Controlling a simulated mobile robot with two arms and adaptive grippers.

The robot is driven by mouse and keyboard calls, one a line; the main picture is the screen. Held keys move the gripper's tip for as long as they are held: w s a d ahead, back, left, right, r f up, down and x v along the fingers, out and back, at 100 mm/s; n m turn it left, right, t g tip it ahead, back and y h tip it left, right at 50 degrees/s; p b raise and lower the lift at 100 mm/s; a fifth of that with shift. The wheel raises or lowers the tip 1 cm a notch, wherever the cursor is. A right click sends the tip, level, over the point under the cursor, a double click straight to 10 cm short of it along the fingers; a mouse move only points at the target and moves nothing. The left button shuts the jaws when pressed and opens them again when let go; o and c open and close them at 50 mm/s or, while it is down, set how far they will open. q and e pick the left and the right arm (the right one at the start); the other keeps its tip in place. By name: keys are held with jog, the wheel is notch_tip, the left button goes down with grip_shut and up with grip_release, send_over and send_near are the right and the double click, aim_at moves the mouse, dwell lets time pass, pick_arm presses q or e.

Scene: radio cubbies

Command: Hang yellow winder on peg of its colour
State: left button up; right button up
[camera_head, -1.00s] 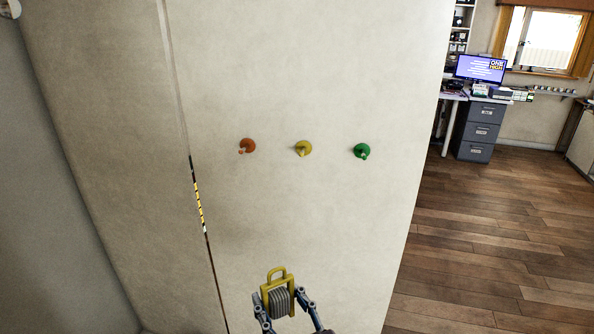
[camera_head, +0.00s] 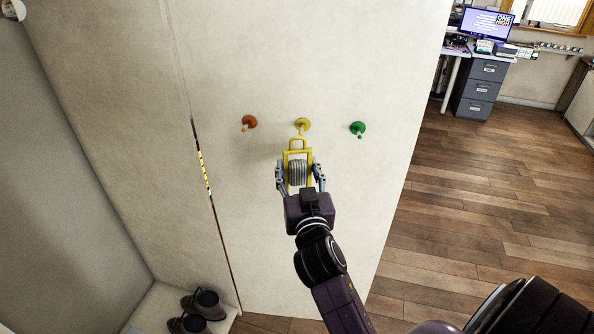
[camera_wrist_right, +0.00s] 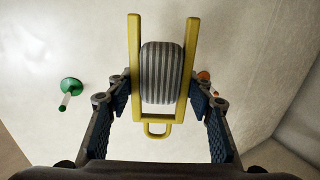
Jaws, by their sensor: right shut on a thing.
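The yellow winder (camera_head: 285,158), wound with grey cord, is upright with its yellow loop handle on top. My right gripper (camera_head: 300,175) is shut on its sides; the winder also shows between the fingers in the right wrist view (camera_wrist_right: 135,60). The yellow peg (camera_head: 302,124) sticks out of the pale wall, just above the loop in the head view. Whether loop and peg touch, I cannot tell. In the right wrist view the yellow peg is not visible. My left gripper is not in view.
An orange peg (camera_head: 249,122) is left of the yellow one and a green peg (camera_head: 358,128) is right of it; both also flank the winder in the wrist view. Shoes (camera_head: 205,304) stand low at the left. Open wooden floor (camera_head: 480,200) lies to the right.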

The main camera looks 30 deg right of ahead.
aim_at(299, 146)
jog(key=shift+w+d+f, duration=0.1)
jog(key=shift+w+d, duration=0.5)
jog(key=shift+w, duration=0.05)
jog(key=shift+w+d+f, duration=0.1)
jog(key=shift+w+d, duration=0.7)
jog(key=shift+w, duration=0.15)
jog(key=shift+w+d+f, duration=0.1)
jog(key=shift+w+d, duration=0.65)
jog(key=shift+w, duration=0.2)
jog(key=shift+w+d+f+b, duration=0.45)
jog(key=shift+w+f+b, duration=0.1)
jog(key=shift+b, duration=0.05)
jog(key=o, duration=1.3)
